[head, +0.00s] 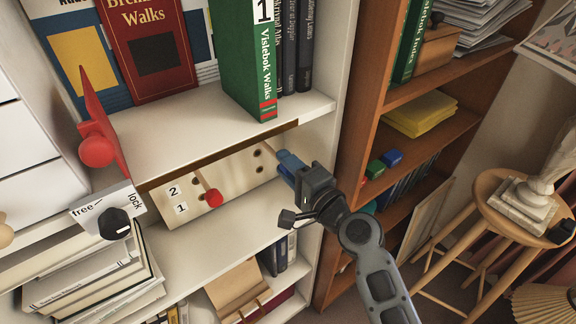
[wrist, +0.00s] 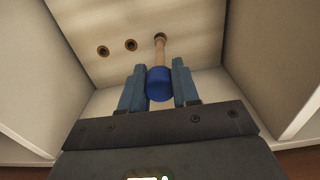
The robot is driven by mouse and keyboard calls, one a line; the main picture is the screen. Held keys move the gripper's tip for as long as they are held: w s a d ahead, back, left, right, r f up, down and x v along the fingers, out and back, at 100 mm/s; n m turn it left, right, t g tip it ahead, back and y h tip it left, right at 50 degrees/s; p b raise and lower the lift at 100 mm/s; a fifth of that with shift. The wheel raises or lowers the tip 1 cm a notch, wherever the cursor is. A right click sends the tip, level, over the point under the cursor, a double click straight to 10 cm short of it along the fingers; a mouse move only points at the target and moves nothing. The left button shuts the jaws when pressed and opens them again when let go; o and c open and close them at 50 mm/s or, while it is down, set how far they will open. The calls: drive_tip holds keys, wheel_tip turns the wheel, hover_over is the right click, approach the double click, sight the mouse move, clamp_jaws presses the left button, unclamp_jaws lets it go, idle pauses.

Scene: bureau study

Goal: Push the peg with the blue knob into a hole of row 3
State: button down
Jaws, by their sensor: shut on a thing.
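The peg with the blue knob shows in the wrist view, its blue knob (wrist: 159,84) between my fingers and its pale wooden shaft (wrist: 161,54) running up to a hole in the pale board. The shaft tip meets the dark hole; how deep it sits I cannot tell. My gripper (wrist: 159,88) is shut on the knob. In the head view my gripper (head: 284,160) is at the right end of the pegboard (head: 230,179) and hides most of this peg. A peg with a red knob (head: 214,197) sticks out of the board. Labels 2 and 1 show; no label 3 is visible.
Two empty holes (wrist: 131,44) lie left of the peg in the wrist view. White cabinet walls flank the board. A shelf with books (head: 248,60) is above, and a lock dial (head: 115,223) and red lever (head: 97,150) are at left. A brown bookcase (head: 350,150) stands right.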

drive_tip(key=shift+x, duration=0.8)
drive_tip(key=c, duration=0.8)
unclamp_jaws()
drive_tip(key=shift+o, duration=0.7)
drive_tip(key=o, duration=0.4)
drive_tip(key=shift+d, duration=0.1)
drive_tip(key=v, duration=1)
drive_tip(key=shift+b, duration=0.4)
